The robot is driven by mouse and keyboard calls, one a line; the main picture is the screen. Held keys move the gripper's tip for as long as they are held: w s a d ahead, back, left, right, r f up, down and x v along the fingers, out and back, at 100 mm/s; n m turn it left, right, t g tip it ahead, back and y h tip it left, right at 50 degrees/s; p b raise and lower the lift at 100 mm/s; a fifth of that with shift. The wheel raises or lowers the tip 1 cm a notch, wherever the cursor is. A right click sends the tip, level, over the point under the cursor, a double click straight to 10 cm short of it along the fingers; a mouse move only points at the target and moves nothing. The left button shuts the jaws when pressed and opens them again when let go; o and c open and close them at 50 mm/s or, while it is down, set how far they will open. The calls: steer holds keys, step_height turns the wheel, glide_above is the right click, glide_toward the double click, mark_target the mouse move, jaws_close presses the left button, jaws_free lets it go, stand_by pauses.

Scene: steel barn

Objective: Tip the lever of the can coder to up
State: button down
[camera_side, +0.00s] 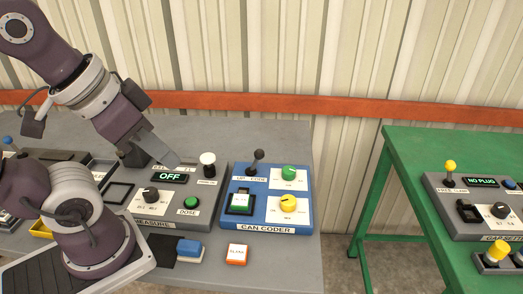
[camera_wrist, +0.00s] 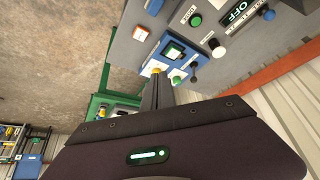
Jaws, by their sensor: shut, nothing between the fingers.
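The can coder (camera_side: 234,222) is a blue box at the right end of the grey bench. Its lever (camera_side: 257,160), a dark ball on a short stem, stands at the back left of its top, close to upright with a slight lean. Small lettering sits below it, too small to read surely. My gripper (camera_side: 177,163) is shut and empty, over the back of the grey measure box, left of the lever and apart from it. In the wrist view my shut fingers (camera_wrist: 158,88) cover part of the scene near the coder's yellow and green knobs.
The measure box (camera_side: 152,223) has an OFF display (camera_side: 170,178) and a white knob (camera_side: 208,160) between my gripper and the lever. The coder also carries a green knob (camera_side: 289,173), yellow knob (camera_side: 288,204) and green button (camera_side: 240,203). A green table (camera_side: 400,170) stands right, across a gap.

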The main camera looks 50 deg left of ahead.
stand_by(0.3)
steer(key=w+g+y, duration=0.3)
steer(key=w+g, duration=0.1)
steer(key=w, duration=0.8)
steer(key=w+d+f+m+y, duration=0.1)
steer(key=w+d+f+y, duration=0.15)
steer(key=w+f, duration=0.4)
steer(key=w+d+f+m+y, duration=0.1)
steer(key=w+d+f+y, duration=0.1)
steer(key=w+f+y, duration=0.4)
steer(key=h, duration=0.2)
glide_toward(256, 160)
steer(key=f, duration=0.2)
steer(key=d+f, duration=0.1)
steer(key=shift+w+f, duration=0.25)
steer(key=shift+w, duration=0.1)
steer(key=a, duration=0.2)
steer(key=shift+w+a, duration=0.35)
steer(key=shift+a, duration=0.5)
steer(key=shift+r, duration=0.1)
